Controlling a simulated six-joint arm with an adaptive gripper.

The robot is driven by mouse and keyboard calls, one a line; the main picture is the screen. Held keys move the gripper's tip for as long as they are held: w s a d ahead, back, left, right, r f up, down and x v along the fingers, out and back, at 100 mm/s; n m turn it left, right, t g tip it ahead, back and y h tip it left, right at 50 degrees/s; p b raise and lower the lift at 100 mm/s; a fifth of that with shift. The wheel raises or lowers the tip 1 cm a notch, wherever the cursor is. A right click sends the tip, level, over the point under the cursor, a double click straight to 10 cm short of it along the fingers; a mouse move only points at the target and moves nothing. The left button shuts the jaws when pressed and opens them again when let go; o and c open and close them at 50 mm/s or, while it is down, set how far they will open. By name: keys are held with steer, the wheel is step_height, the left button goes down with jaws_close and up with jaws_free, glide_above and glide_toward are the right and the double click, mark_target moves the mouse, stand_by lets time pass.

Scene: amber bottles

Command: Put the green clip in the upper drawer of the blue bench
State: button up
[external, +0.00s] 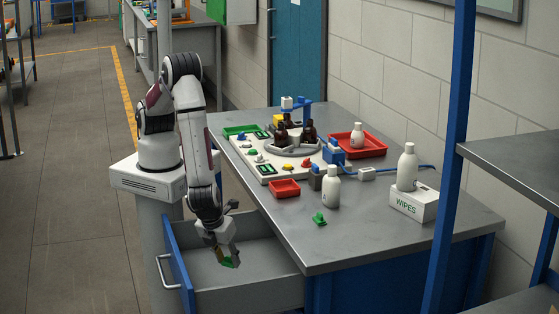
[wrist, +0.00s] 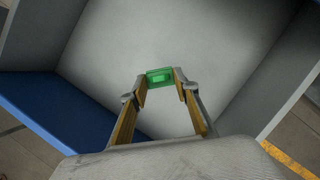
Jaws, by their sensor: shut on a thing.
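My gripper (external: 226,259) hangs down over the open upper drawer (external: 262,254) of the blue bench (external: 370,289). It is shut on a green clip, which shows between the fingertips in the wrist view (wrist: 160,77) and as a small green spot in the external view (external: 231,262). The wrist view shows the grey drawer floor (wrist: 200,50) below the clip and the blue drawer front at the lower left. How far the clip is above the floor is hard to tell. The drawer looks empty.
Another green clip-like piece (external: 320,219) lies on the bench top near its front edge. A white bottle (external: 332,187), a red tray (external: 285,188) and a white board with coloured parts (external: 262,158) stand behind it. The drawer handle (external: 166,272) sticks out at the left.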

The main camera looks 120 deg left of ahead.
mark_target(225, 268)
steer(key=shift+f, duration=1.55)
steer(key=shift+f, duration=0.1)
steer(key=shift+f, duration=1.75)
steer(key=shift+f, duration=0.1)
steer(key=o, duration=0.8)
steer(key=shift+v, duration=6.1)
